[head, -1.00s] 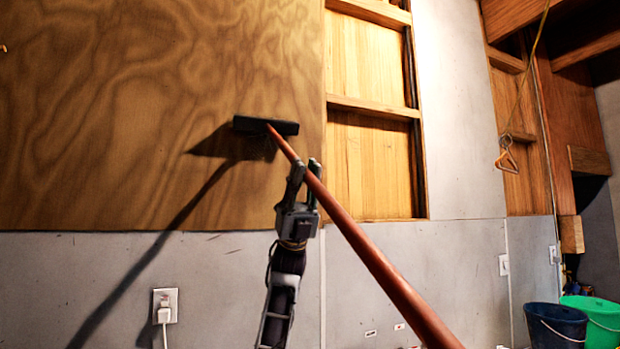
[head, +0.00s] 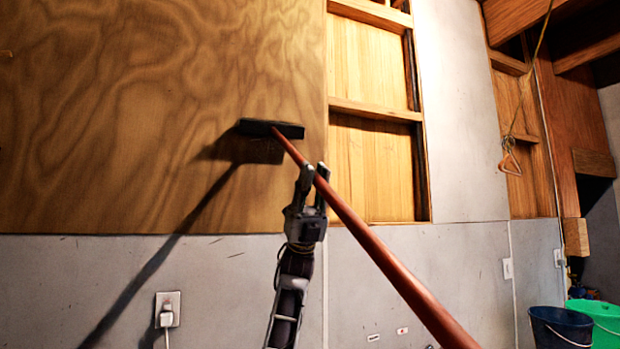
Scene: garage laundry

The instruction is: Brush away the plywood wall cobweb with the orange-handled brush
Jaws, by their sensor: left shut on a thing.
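The brush has a long orange-brown handle (head: 385,265) and a dark, flat head (head: 270,129). The handle runs from the bottom right up to the head, which is in front of the plywood wall (head: 130,110) near its right edge. My left gripper (head: 313,178) is shut on the handle a little below the head. I cannot tell whether the head touches the plywood. A dark patch lies just below the head, and I cannot tell cobweb from shadow there. My right gripper is not in view.
Open wooden wall framing (head: 370,160) is right of the plywood. A grey wall (head: 420,260) with an outlet and plug (head: 168,310) lies below. A dark blue bucket (head: 560,328) and a green bucket (head: 605,325) stand at lower right. An orange hanger (head: 511,160) hangs from a cord.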

